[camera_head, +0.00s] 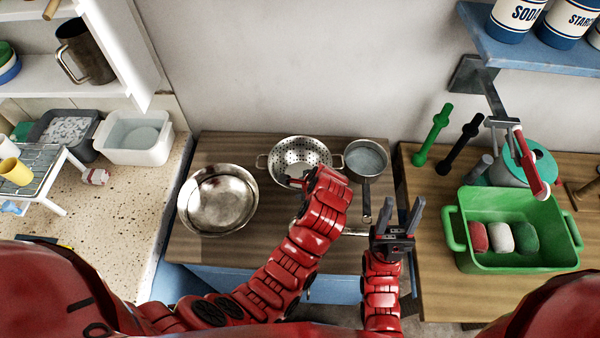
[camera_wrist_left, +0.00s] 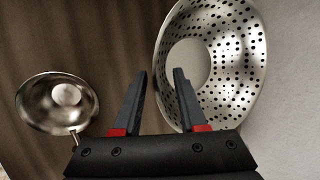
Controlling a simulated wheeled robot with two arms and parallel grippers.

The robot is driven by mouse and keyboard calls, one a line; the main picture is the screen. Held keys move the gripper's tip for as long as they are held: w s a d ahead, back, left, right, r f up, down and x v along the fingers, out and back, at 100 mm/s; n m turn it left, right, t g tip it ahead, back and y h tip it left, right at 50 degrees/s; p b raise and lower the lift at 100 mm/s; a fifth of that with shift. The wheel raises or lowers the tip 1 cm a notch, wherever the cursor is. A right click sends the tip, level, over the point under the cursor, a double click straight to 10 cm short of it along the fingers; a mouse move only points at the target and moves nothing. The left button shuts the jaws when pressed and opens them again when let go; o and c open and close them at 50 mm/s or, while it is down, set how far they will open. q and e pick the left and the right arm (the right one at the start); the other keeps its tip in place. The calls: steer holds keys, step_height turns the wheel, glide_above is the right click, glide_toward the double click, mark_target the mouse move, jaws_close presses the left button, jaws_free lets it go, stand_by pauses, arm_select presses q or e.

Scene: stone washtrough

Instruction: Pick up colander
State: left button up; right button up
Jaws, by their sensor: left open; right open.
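The colander (camera_head: 290,150) is a shiny metal bowl with holes and side loop handles. It stands at the back middle of the wooden counter, its front partly hidden by my left wrist. My left gripper (camera_head: 294,182) is above its front edge, mostly hidden by its own arm. In the left wrist view, the left gripper (camera_wrist_left: 160,75) is open and empty, and the colander (camera_wrist_left: 237,50) fills the right side, its rim close behind the right finger. I cannot tell whether they touch. My right gripper (camera_head: 396,215) is open and empty, in front of the saucepan.
A wide metal basin (camera_head: 218,198) stands left of the colander and a saucepan (camera_head: 366,158) to its right. A green tub (camera_head: 513,258) stands at right; the wall is behind.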

arm_select(q)
steer(key=b+x, duration=0.1)
steer(key=x, duration=0.1)
steer(key=shift+w+f, duration=0.1)
steer(key=shift+f, duration=0.25)
steer(key=shift+r, duration=0.15)
steer(key=shift+c, duration=0.3)
jaws_close()
stand_by(0.6)
